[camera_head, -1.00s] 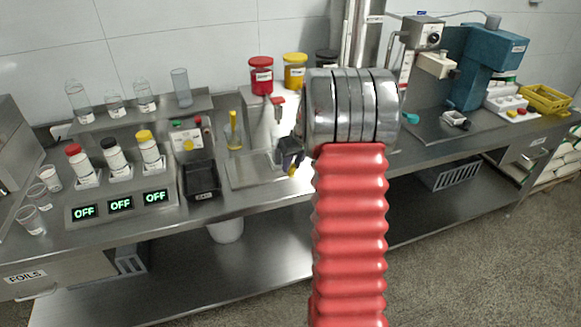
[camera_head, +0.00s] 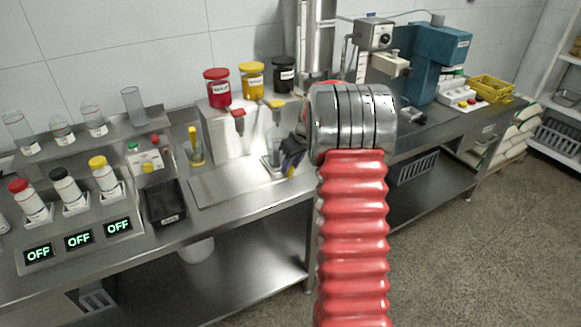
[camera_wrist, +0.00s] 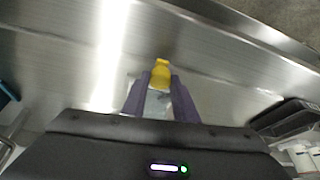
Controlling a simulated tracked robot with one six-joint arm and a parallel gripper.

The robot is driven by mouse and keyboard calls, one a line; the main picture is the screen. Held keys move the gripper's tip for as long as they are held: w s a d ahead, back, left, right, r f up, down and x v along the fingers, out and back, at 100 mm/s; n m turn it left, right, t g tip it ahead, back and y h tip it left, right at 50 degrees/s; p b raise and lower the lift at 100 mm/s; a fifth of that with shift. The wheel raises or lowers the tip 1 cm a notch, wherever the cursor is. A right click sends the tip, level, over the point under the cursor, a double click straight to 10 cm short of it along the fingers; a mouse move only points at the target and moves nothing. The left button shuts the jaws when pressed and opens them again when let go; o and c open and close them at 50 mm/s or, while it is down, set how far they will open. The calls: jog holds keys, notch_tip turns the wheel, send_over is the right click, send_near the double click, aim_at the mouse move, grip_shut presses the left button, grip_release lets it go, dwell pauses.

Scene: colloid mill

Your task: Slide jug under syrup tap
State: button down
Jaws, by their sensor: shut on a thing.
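The jug (camera_head: 274,146) looks like a small clear vessel, standing low beneath the yellow tap (camera_head: 277,104) on the dispenser. The red tap (camera_head: 238,115) is to its left. My gripper (camera_head: 291,158) is at the jug's right side, partly hidden by my arm. In the wrist view my purple fingers (camera_wrist: 161,96) are shut on a clear part of the jug (camera_wrist: 157,104), with a yellow piece (camera_wrist: 161,72) just beyond their tips. I cannot tell how exactly the jug sits under the yellow tap, nor read which tap is syrup.
Red (camera_head: 217,90), yellow (camera_head: 252,82) and black (camera_head: 284,77) lidded jars stand on top of the dispenser. A black tray (camera_head: 164,203) is nearer. The steel bench (camera_head: 235,185) before the dispenser is clear.

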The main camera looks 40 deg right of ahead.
jog(key=shift+w+r, duration=0.15)
jog(key=shift+w, duration=0.05)
jog(key=c, duration=1.4)
grip_release()
jog(key=shift+s, duration=0.1)
jog(key=shift+c, duration=0.2)
jog(key=shift+o, duration=0.2)
jog(key=shift+s, duration=0.1)
jog(key=v, duration=1.3)
jog(key=shift+s+r, duration=0.15)
jog(key=shift+r, duration=0.05)
